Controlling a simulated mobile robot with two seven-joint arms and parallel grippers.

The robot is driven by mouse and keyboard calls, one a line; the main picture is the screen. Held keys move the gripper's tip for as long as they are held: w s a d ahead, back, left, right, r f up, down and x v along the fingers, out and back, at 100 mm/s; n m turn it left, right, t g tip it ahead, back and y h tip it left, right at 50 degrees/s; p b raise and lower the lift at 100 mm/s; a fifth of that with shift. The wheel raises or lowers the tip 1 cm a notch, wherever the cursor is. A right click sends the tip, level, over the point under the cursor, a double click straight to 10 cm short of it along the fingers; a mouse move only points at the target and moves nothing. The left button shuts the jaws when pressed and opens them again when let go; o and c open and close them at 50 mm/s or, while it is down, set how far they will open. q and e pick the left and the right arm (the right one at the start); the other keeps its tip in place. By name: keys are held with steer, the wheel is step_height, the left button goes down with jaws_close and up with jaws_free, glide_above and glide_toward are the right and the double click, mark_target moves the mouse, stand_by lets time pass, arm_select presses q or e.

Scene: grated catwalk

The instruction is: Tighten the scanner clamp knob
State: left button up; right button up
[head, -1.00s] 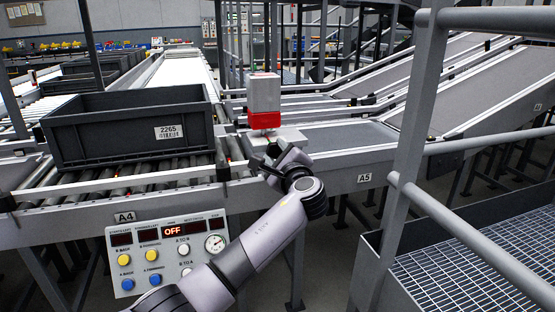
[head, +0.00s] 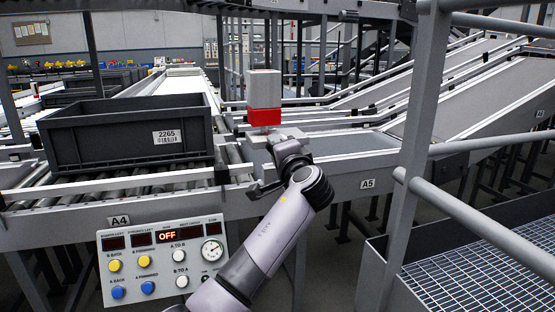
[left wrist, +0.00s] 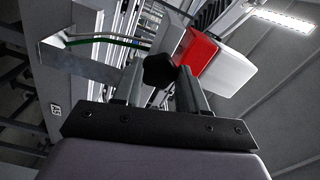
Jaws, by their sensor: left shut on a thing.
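The scanner (head: 264,86) is a light grey box with a red lower band, standing on a grey mount (head: 262,150) at the conveyor's side. In the left wrist view the scanner (left wrist: 231,70) lies tilted just beyond the fingers. The black lobed clamp knob (left wrist: 159,70) sits between the fingertips of my left gripper (left wrist: 160,84), which is shut on it. In the head view the wrist hides the knob, and the left gripper (head: 268,178) is partly covered by its own arm. My right gripper is not in view.
A dark grey tote (head: 125,135) labelled 2265 rests on the rollers left of the scanner. A control panel (head: 165,258) reading OFF hangs below. A grey railing post (head: 412,150) and grated walkway (head: 470,280) stand at the right. A chute (head: 480,90) slopes behind.

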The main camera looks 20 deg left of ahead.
arm_select(q)
steer(key=n+b, duration=0.2)
steer(key=n, duration=0.1)
steer(key=shift+d+f, duration=0.1)
steer(key=shift+f, duration=0.1)
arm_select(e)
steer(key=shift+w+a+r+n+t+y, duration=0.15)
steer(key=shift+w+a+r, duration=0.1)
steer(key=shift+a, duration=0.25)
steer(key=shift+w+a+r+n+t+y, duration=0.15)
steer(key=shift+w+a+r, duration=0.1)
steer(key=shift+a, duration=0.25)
arm_select(q)
steer(key=shift+n, duration=0.3)
steer(key=o, duration=1.1)
steer(key=shift+r, duration=0.1)
steer(key=shift+c, duration=0.2)
